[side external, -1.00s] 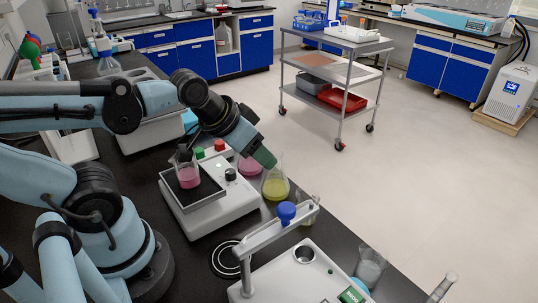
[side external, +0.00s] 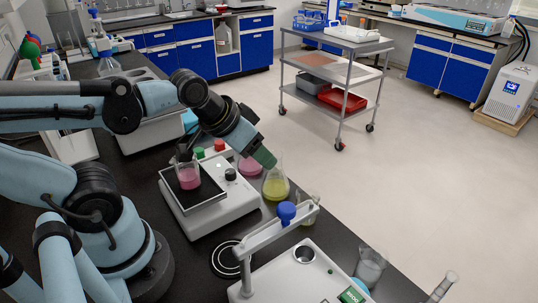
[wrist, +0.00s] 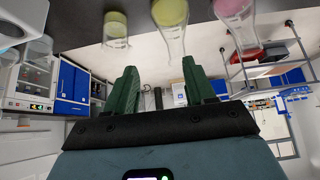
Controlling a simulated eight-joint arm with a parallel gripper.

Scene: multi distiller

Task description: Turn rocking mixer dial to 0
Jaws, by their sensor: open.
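The rocking mixer (side external: 213,207) is a white box on the black bench with a tilted dark platform (side external: 209,192) on top. A beaker of pink liquid (side external: 188,177) stands on the platform. A small dark dial (side external: 231,174) sits on the mixer's top, to the right of the platform; its setting is too small to read. My gripper (side external: 266,159) is above and to the right of the dial, apart from it, near the flasks. In the wrist view my gripper (wrist: 160,86) has its two green fingers spread apart with nothing between them.
A flask of yellow liquid (side external: 275,186) stands just below my gripper, with a pink flask (side external: 249,167) beside it. A blue-knobbed arm (side external: 285,212) of another white device rises in front.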

